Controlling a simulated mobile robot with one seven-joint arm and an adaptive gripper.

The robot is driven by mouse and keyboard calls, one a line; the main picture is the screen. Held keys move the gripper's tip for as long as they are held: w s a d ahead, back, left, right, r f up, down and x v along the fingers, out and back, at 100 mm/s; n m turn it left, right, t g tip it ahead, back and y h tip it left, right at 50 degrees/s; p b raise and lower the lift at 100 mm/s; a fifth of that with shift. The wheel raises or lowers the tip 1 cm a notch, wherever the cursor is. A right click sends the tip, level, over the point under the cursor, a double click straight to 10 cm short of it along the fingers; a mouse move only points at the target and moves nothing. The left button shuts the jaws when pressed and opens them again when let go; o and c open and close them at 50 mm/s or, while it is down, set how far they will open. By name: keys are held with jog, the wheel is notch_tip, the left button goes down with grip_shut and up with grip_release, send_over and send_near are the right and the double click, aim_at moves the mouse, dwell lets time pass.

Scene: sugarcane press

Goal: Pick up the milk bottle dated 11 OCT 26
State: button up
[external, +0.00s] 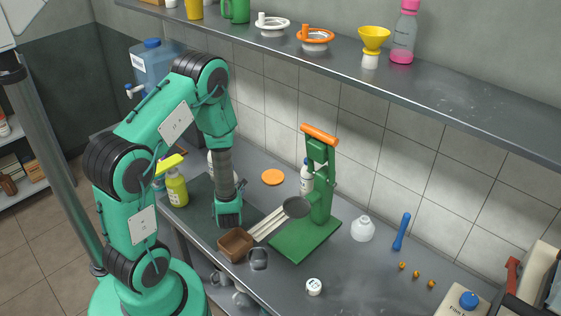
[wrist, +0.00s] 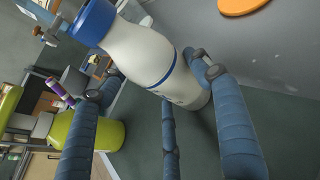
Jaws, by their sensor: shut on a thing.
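A white milk bottle with a blue cap and blue bands (wrist: 146,52) lies aslant across the wrist view. My gripper (wrist: 150,78) has its blue padded fingers around this bottle and is shut on it. No date is readable on the visible side. In the external view my gripper (external: 229,212) is low over the dark mat, with its fingers hidden. A white bottle (external: 211,162) shows partly behind my wrist. Another white bottle with a blue cap (external: 306,174) stands beside the green press, with its label too small to read.
A yellow-green bottle (external: 176,187) stands left of my gripper. The green press (external: 320,190) with its orange handle is to the right. An orange disc (external: 273,177) lies behind. A shelf overhangs the back.

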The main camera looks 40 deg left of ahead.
jog(key=shift+r, duration=0.15)
jog(key=r, duration=0.2)
jog(key=r+p, duration=0.1)
jog(key=shift+s+d+r, duration=0.2)
jog(key=shift+s+d, duration=0.05)
jog(key=shift+s, duration=0.15)
jog(key=s+d, duration=0.3)
jog(key=s, duration=0.3)
jog(key=s+d+r+p, duration=0.1)
jog(key=s+d, duration=0.2)
jog(key=s, duration=0.4)
jog(key=shift+s+d+r, duration=0.15)
jog(key=shift+s+d, duration=0.05)
jog(key=shift+d, duration=0.15)
